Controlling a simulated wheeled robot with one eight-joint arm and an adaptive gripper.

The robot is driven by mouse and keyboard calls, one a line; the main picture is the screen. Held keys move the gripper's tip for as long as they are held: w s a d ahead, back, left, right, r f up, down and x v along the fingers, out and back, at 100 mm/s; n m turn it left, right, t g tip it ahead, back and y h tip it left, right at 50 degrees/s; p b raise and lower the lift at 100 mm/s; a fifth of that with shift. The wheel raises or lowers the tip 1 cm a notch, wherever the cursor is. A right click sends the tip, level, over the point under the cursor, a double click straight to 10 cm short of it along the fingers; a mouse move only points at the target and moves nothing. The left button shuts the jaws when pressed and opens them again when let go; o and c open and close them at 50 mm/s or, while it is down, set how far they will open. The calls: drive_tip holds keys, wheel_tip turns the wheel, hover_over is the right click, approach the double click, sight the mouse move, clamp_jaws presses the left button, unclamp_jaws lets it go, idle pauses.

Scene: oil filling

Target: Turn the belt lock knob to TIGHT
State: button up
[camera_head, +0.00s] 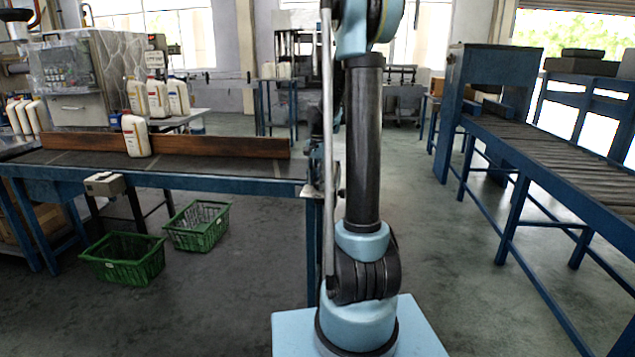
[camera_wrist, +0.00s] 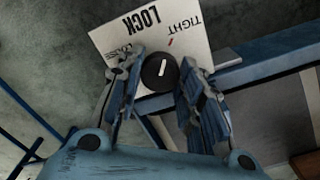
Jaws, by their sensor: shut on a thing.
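The belt lock knob (camera_wrist: 158,72) is round and black with a white line, in the wrist view. It sits at the edge of a white plate (camera_wrist: 107,38) that appears upside down, with LOCK, LOOSE at its left and TIGHT at its right. The white line slants up and slightly right, roughly toward a red tick by TIGHT. My gripper (camera_wrist: 163,78) has one finger on each side of the knob and is shut on it. In the head view my arm stands at the centre and the gripper and knob are not distinguishable.
A blue-framed conveyor (camera_head: 75,168) carrying a white bottle (camera_head: 135,137) runs at the left. Two green crates (camera_head: 125,260) (camera_head: 197,226) lie on the floor by it. A roller conveyor (camera_head: 560,155) stands at the right. A blue rail (camera_wrist: 262,67) passes behind the knob.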

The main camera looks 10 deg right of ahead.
sight(318, 182)
drive_tip(key=shift+w+a+m, duration=0.1)
drive_tip(key=shift+a+m, duration=0.05)
drive_tip(key=shift+m, duration=0.85)
drive_tip(key=o, duration=1.1)
drive_tip(key=shift+c, duration=0.2)
drive_tip(key=shift+r, duration=0.35)
wheel_tip(318, 182, up, 11)
